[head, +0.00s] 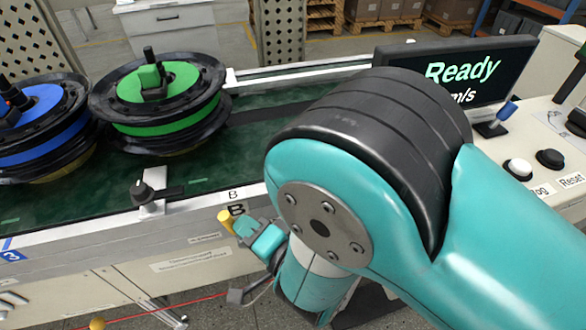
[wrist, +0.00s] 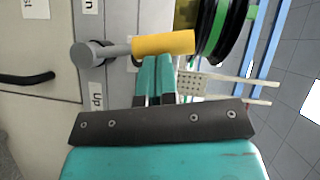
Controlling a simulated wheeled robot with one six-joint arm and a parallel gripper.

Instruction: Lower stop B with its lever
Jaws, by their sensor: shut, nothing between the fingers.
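The lever with a yellow handle (head: 228,218) sits on the conveyor's front side, below a rail label "B" (head: 233,195). In the wrist view the yellow handle (wrist: 164,43) joins a grey pivot (wrist: 95,54). An "Up" label (wrist: 97,100) lies on one side of the pivot, and a partly cut-off label ending in "n" (wrist: 90,6) on the other. My gripper (wrist: 154,60) is shut and empty, its teal fingertips right at the handle's edge; I cannot tell if they touch. It also shows in the head view (head: 246,229). I cannot make out stop B.
A black knob with an arm (head: 155,190) is on the front rail. A screen (head: 465,75) reads "Ready". My arm hides the conveyor's right part.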

